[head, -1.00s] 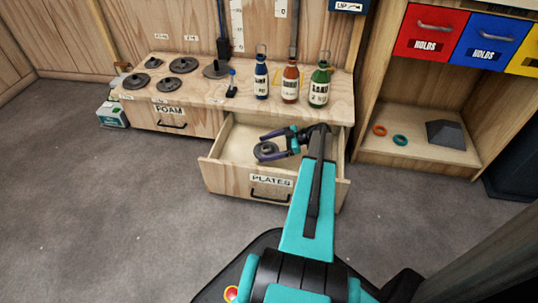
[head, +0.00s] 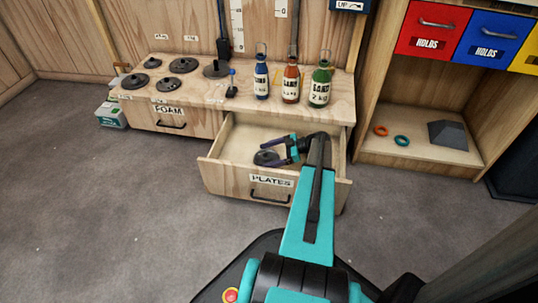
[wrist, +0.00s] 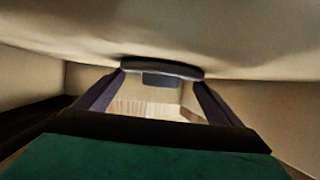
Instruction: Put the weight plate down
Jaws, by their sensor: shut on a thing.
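The weight plate (head: 264,158) is a small dark grey disc inside the open drawer labelled PLATES (head: 230,181). My gripper (head: 274,153) reaches into the drawer from the right and is shut on the plate. In the wrist view the plate (wrist: 160,67) shows edge-on as a dark disc with a block-like hub, between the two dark fingertips. The plate is low in the drawer, at or very near its floor. I cannot tell whether it touches the floor.
Several dark plates (head: 184,65) lie on the bench top. Blue, red and green sand bottles (head: 319,86) stand on the bench just behind the drawer. The FOAM drawer (head: 150,118) is shut. A shelf on the right holds two rings (head: 402,140) and a dark grey block (head: 448,134).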

